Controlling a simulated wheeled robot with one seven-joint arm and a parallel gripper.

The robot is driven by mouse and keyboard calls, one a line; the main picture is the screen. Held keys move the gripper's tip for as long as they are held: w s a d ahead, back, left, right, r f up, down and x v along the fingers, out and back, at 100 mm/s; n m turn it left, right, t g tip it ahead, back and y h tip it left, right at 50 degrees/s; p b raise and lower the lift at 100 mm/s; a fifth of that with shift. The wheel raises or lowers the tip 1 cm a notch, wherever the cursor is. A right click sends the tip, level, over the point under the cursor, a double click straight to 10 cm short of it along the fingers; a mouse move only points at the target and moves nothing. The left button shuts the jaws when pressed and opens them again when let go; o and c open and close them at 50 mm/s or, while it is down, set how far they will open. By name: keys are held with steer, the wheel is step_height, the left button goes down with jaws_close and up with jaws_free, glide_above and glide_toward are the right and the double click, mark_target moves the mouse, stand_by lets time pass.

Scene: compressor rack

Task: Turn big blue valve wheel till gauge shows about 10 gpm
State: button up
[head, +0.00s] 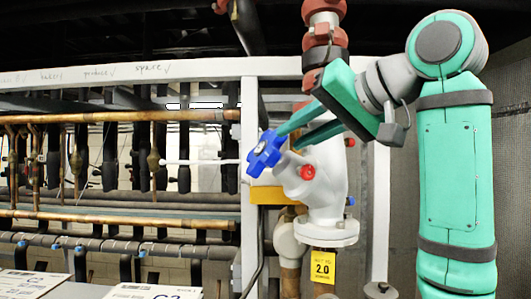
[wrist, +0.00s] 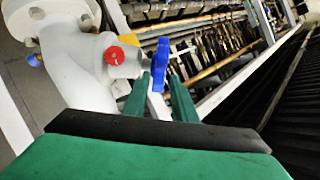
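The blue valve wheel (head: 265,153) is a lobed knob on the left side of the white valve body (head: 322,178). In the wrist view the wheel (wrist: 161,62) shows nearly edge-on. My gripper (head: 287,141) reaches it from the upper right. In the wrist view the two green fingers of my gripper (wrist: 160,78) are apart, with the wheel's near edge between their tips. I cannot tell whether either finger touches it. A yellow display or tag (head: 322,267) below the valve reads 2.0; its smaller text is too small to read. No dial gauge is visible.
A red knob (head: 307,172) sits on the valve body close to the fingers, also in the wrist view (wrist: 114,56). A white rack frame (head: 249,200) with copper and dark pipes (head: 120,116) stands left. Red fittings (head: 324,37) rise above the valve.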

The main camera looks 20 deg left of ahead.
mark_target(265, 152)
steer(key=x, duration=1)
steer(key=shift+w+a+f, duration=0.1)
steer(key=shift+a+f, duration=0.05)
steer(key=shift+a, duration=0.1)
jaws_close()
